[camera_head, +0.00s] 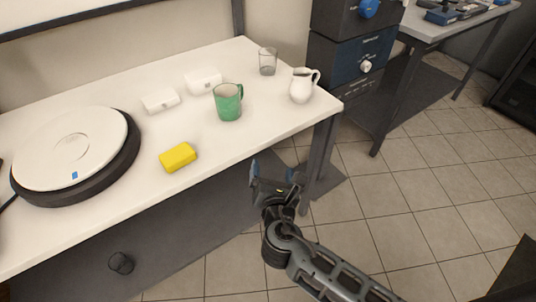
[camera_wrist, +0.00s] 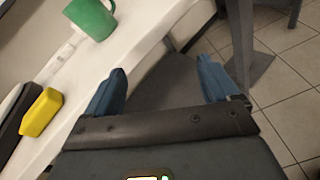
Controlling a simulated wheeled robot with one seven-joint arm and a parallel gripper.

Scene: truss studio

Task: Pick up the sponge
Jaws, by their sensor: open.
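A yellow sponge (camera_head: 178,157) lies on the white table (camera_head: 215,148) near its front edge. In the wrist view the sponge (camera_wrist: 41,112) is at the left, outside the space between the fingers. My gripper (camera_head: 274,172) is open and empty. It is off the table's front edge, to the right of the sponge and apart from it. In the wrist view the two blue fingers of my gripper (camera_wrist: 162,86) stand wide apart, with only the dark area beyond the table edge and some floor between them.
A green mug (camera_head: 228,103) stands behind and right of the sponge. A round white device with a black rim (camera_head: 72,148) is at the left. Two white boxes (camera_head: 204,80), a glass (camera_head: 267,62) and a white pitcher (camera_head: 301,86) stand farther back. Tabletop around the sponge is clear.

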